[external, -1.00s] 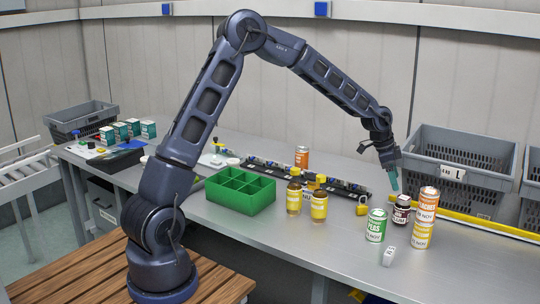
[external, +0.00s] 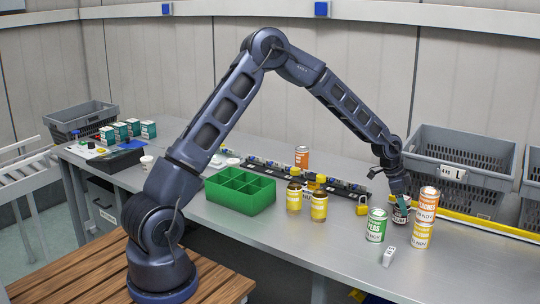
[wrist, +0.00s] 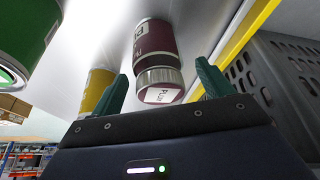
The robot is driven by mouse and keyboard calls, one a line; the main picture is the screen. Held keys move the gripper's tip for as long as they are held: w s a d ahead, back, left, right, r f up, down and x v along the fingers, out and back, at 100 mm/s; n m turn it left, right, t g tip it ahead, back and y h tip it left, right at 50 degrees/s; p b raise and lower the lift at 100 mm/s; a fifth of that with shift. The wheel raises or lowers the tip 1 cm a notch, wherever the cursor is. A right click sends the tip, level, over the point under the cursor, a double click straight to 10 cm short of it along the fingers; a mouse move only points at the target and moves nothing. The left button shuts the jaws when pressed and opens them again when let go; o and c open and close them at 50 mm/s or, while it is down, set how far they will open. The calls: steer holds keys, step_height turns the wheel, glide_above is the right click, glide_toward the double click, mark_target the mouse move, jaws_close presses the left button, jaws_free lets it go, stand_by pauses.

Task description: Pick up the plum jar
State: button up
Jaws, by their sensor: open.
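The plum jar (wrist: 155,42) is dark purple with a pale metal lid marked PLUM, and it stands on the bench. In the wrist view my gripper (wrist: 165,90) is open, with one green finger on each side of the jar's lid. I cannot tell whether the fingers touch it. In the external view my gripper (external: 400,203) is low over the plum jar (external: 399,217) and hides its upper part.
A green peas can (external: 376,225) stands close to the left of the jar. An orange and yellow can stack (external: 424,218) stands close to the right. A grey crate (external: 455,165) is behind. A white tag (external: 389,256) lies in front.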

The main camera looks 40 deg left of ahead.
steer(key=shift+x, duration=0.95)
steer(key=c, duration=1.3)
